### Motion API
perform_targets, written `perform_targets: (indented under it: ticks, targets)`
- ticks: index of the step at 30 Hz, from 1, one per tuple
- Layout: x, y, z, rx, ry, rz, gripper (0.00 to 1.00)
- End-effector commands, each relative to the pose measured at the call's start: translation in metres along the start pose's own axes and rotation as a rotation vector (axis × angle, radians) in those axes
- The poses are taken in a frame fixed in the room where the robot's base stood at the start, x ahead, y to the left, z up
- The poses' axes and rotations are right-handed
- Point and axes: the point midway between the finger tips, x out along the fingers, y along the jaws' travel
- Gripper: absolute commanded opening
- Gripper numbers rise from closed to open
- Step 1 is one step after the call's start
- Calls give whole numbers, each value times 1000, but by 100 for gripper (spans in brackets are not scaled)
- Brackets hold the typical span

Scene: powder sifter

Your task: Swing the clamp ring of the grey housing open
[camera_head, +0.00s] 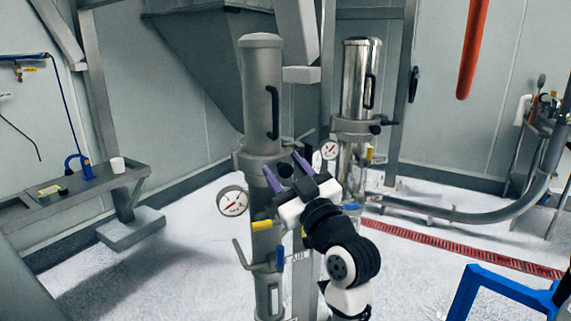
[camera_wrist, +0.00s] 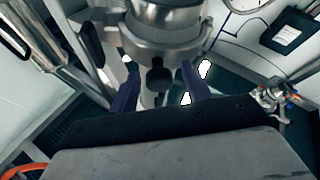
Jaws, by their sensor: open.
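The grey housing (camera_head: 262,85) is a tall matte cylinder with a black handle, standing left of centre in the head view. Its clamp ring (camera_head: 243,161) circles the lower end of the cylinder. The ring looks closed. My gripper (camera_head: 285,168) is open, its two purple fingers at the ring's right front side. In the wrist view a metal clamp ring (camera_wrist: 185,50) fills the upper middle. A dark knob or bolt end (camera_wrist: 158,76) on it sits between my spread fingers, with no clear contact. The ring's fastening is partly hidden by the fingers in the head view.
A shiny steel housing (camera_head: 361,85) with its own handle stands behind, to the right. Pressure gauges (camera_head: 232,203) and yellow and blue valve handles sit around the lower pipes. A bench (camera_head: 85,190) is at left, a blue frame (camera_head: 470,290) at lower right.

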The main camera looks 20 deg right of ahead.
Motion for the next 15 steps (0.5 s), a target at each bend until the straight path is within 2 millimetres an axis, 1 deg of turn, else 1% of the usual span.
perform_targets:
  ticks: [8,9,15]
  targets:
    - [2,0,0,0,0,0,48]
    - [2,0,0,0,0,0,46]
    - [2,0,0,0,0,0,20]
